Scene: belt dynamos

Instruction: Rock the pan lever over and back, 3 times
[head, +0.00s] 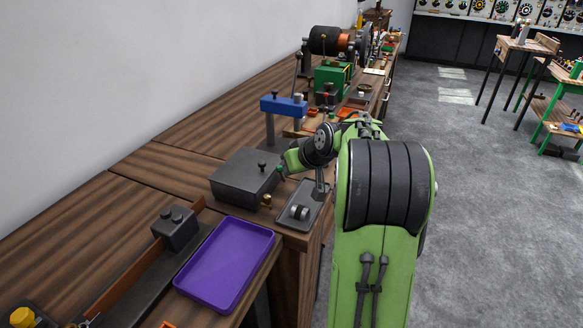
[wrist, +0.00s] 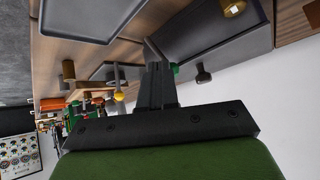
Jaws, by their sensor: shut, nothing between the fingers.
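My gripper (wrist: 153,48) is shut and empty in the wrist view. Its dark fingers reach over the edge of a dark grey box (wrist: 212,32). The same box (head: 238,180) sits on the bench in the head view. A black knob (head: 262,166) stands on its top, and a brass knob (head: 267,200) is by its near right side. In the wrist view, a yellow ball on a thin stalk (wrist: 119,96) shows left of the fingers, apart from them. I cannot tell which part is the pan lever. In the head view my arm hides most of the gripper.
A dark tray (head: 313,195) with a round part lies right of the box. A purple tray (head: 225,265) is nearer. A blue-topped stand (head: 284,105) and a green machine (head: 332,78) stand farther along the bench. The wall is left; open floor (head: 460,200) is right.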

